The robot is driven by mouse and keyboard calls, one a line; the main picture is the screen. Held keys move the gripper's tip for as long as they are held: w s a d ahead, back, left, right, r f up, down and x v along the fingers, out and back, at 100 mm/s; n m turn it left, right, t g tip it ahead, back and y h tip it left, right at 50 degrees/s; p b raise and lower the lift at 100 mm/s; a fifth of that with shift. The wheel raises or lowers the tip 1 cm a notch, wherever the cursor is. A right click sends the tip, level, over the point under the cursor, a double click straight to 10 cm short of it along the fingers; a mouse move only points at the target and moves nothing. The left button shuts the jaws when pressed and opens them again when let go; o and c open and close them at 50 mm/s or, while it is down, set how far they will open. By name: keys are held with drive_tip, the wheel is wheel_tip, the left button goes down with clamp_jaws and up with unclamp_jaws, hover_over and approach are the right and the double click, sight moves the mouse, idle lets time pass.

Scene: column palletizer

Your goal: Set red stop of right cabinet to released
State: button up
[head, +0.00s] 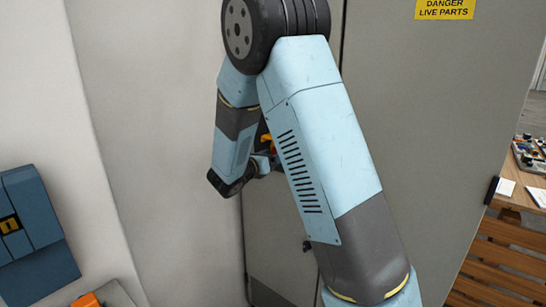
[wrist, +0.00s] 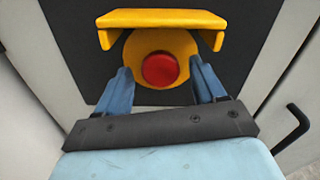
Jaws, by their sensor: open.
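In the wrist view the red stop (wrist: 159,70) is a round red button on a yellow round base. A yellow guard (wrist: 162,19) projects above it, and both sit on a dark panel (wrist: 68,42). My gripper (wrist: 160,80) is open, with one blue finger on each side of the yellow base. The red button lies between the fingers, and I cannot tell whether they touch anything. In the head view my arm hides the stop, and only a small bit of orange shows beside the wrist. The grey cabinet (head: 425,130) stands behind my arm.
A black handle (wrist: 290,130) is at the right in the wrist view. The cabinet carries a yellow danger sign (head: 445,9). A wooden table (head: 533,196) with parts is at far right. A blue box (head: 38,240) is at the left.

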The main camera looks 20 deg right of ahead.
clamp_jaws()
idle(0.7)
